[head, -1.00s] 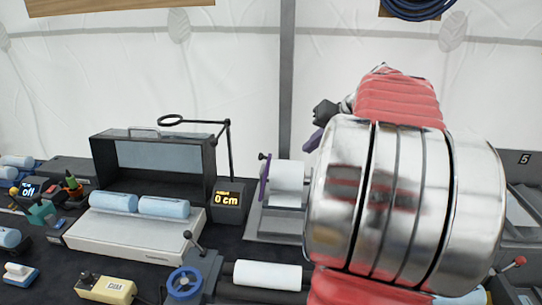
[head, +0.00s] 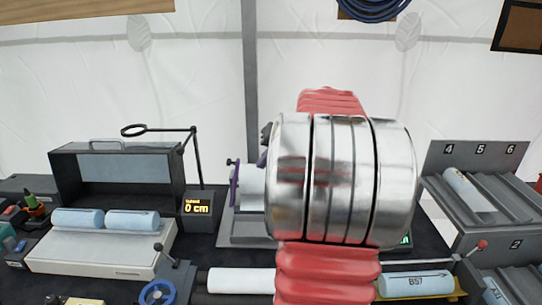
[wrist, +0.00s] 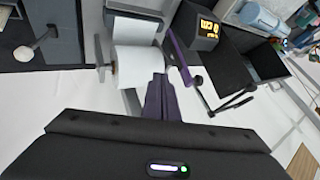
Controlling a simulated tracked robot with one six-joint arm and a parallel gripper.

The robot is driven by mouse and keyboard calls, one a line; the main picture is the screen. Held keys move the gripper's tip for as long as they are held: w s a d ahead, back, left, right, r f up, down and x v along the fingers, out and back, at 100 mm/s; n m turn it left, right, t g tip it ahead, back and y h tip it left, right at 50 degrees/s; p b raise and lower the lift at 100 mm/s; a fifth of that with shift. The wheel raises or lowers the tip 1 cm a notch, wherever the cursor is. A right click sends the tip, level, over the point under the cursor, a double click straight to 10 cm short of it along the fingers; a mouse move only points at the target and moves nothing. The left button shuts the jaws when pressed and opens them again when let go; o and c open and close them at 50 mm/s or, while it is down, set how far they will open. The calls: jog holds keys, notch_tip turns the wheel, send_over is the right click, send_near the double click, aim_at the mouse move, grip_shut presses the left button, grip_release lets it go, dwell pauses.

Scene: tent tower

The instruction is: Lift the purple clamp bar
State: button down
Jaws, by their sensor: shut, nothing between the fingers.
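The purple clamp bar (head: 234,188) stands at the left end of a white roll (head: 251,187) on a grey stand in the head view. In the wrist view the bar (wrist: 181,56) runs beside the roll (wrist: 136,66), with a dark knob at its end. My gripper (wrist: 160,77) has dark purple fingers, shut and empty. In the wrist view its tips appear by the roll's edge, just left of the bar and apart from it. In the head view my arm hides most of the gripper and the roll's right side.
A display reading 0 cm (head: 198,205) stands left of the roll stand, with a thin dark lamp arm (head: 199,155) rising behind it. A dark open box (head: 120,168) and blue rolls lie farther left. A numbered rack (head: 484,150) stands at the right.

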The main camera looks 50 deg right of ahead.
jog(key=w, duration=0.1)
jog(key=w+a, duration=0.2)
jog(key=w, duration=0.1)
jog(key=shift+w+a+f, duration=0.1)
jog(key=shift+a+f, duration=0.15)
jog(key=shift+f, duration=0.05)
